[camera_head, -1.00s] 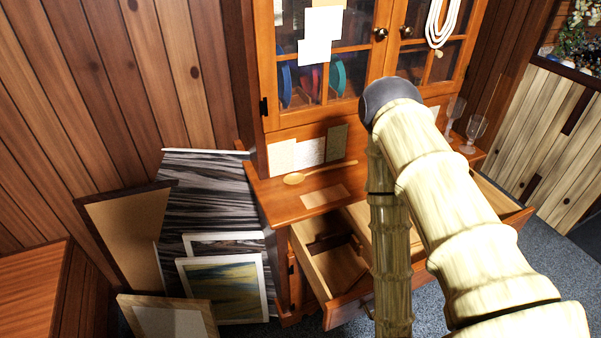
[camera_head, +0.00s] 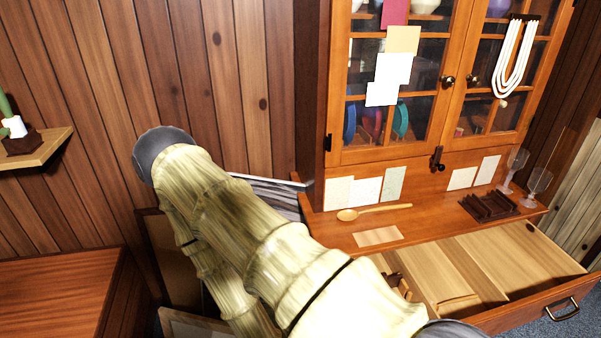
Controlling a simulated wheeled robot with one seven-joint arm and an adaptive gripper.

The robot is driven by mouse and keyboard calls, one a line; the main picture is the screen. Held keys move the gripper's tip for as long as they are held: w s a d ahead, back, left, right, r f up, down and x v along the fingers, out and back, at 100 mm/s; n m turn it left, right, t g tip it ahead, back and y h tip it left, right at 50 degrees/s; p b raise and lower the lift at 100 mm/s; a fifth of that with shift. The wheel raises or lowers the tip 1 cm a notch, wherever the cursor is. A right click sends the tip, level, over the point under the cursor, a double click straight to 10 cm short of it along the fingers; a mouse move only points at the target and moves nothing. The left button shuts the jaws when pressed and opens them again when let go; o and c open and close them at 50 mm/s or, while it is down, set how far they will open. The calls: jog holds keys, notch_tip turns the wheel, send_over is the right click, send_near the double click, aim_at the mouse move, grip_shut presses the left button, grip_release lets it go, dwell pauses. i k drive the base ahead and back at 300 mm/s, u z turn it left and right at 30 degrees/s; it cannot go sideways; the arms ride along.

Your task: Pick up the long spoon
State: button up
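The long spoon (camera_head: 382,209) is wooden and lies flat on the ledge (camera_head: 340,233) of the wooden cabinet. Its round bowl points left and its thin handle points right. All of it shows, and nothing touches it from above. My arm, with a bamboo-like surface, crosses the lower left of the view, left of the spoon. My gripper is not in view, so its opening and its place relative to the spoon cannot be seen.
An open drawer (camera_head: 561,296) juts out below the ledge. A pale card (camera_head: 377,237) lies before the spoon, with papers (camera_head: 365,190) behind it. A dark rack (camera_head: 489,206) and two glasses (camera_head: 538,183) stand right. Glass doors (camera_head: 430,85) rise above. Picture frames are partly hidden by my arm.

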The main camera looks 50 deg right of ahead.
aim_at(344, 215)
jog(key=u, duration=1.2)
jog(key=k, duration=0.8)
jog(key=z, duration=1.85)
